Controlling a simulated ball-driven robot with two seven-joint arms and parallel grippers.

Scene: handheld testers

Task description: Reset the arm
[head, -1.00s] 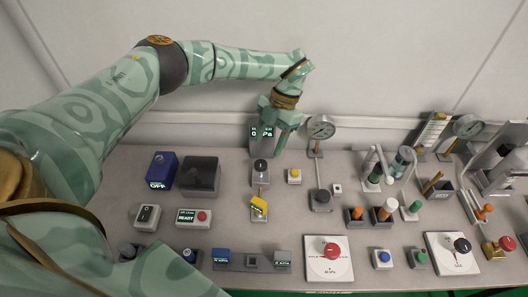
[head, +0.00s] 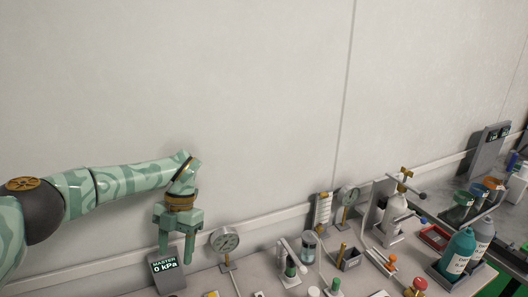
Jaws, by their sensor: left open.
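My left gripper (head: 177,246) hangs at the end of my green patterned arm, which comes in from the left in the head view. Its two fingers point down and are spread apart, with nothing seen between them. It is just above and beside the small display (head: 166,266) that reads "MASTER 0 kPa", at the back edge of the bench. I cannot tell whether a finger touches the display. My right gripper is not in view.
A round gauge (head: 225,241) stands just right of the gripper. Valves and a syringe-like holder (head: 309,244) stand further right. Teal bottle (head: 457,253) and grey bottle (head: 481,236) sit in a tray at the far right. The wall (head: 200,80) behind is bare.

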